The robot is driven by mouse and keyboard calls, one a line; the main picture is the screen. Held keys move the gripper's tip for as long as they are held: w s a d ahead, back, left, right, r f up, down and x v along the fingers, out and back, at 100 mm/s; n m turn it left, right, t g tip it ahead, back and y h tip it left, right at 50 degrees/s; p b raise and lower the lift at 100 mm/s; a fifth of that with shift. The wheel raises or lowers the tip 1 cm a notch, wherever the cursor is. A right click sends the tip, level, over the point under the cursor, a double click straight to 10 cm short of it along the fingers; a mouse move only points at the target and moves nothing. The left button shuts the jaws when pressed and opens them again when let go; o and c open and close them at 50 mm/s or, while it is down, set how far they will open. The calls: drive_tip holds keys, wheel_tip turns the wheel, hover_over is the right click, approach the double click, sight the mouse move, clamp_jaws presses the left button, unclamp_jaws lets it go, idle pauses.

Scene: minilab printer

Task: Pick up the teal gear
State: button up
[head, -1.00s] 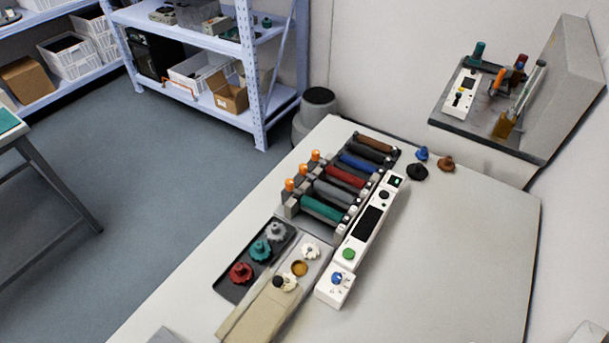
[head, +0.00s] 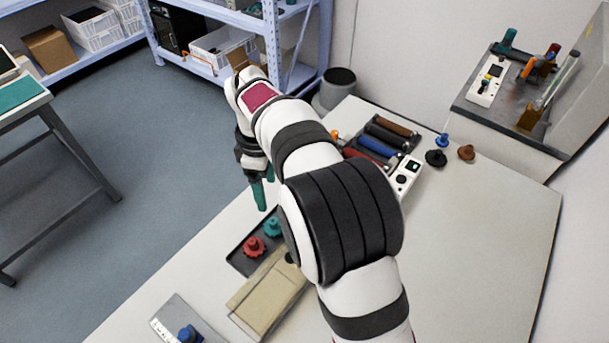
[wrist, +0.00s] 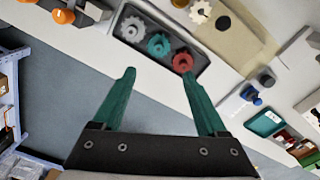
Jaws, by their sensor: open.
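The teal gear (head: 273,226) sits in a dark tray (head: 236,262), beside the red gear (head: 254,247). In the wrist view the teal gear (wrist: 159,44) lies between a grey gear (wrist: 133,29) and the red gear (wrist: 182,62). My gripper (head: 264,193) hangs above the table's left edge, a little short of the tray, with teal fingers pointing down. In the wrist view my gripper (wrist: 158,80) has its two fingers wide apart with nothing between them; the tray lies beyond their tips. My arm hides the grey gear in the head view.
A beige block (head: 268,290) lies beside the tray. Rollers (head: 378,146) and a white control panel (head: 405,175) stand behind my arm. A black knob (head: 436,158), blue knob (head: 442,140) and brown knob (head: 466,152) stand at the back. The table's right side is clear.

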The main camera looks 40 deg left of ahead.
sight(273, 220)
drive_tip(key=f, duration=1.4)
drive_tip(key=shift+w+f, duration=0.2)
drive_tip(key=shift+f, duration=0.05)
drive_tip(key=c, duration=1.1)
drive_tip(key=shift+r, duration=0.15)
drive_tip(key=shift+r, duration=0.35)
wheel_tip(273, 220, up, 3)
drive_tip(key=shift+f, duration=0.1)
drive_tip(key=w+d+r, duration=0.5)
drive_tip(key=d+r, duration=0.2)
drive_tip(key=d, duration=0.3)
drive_tip(key=shift+w+d+r, duration=0.15)
drive_tip(key=shift+w+d, duration=0.05)
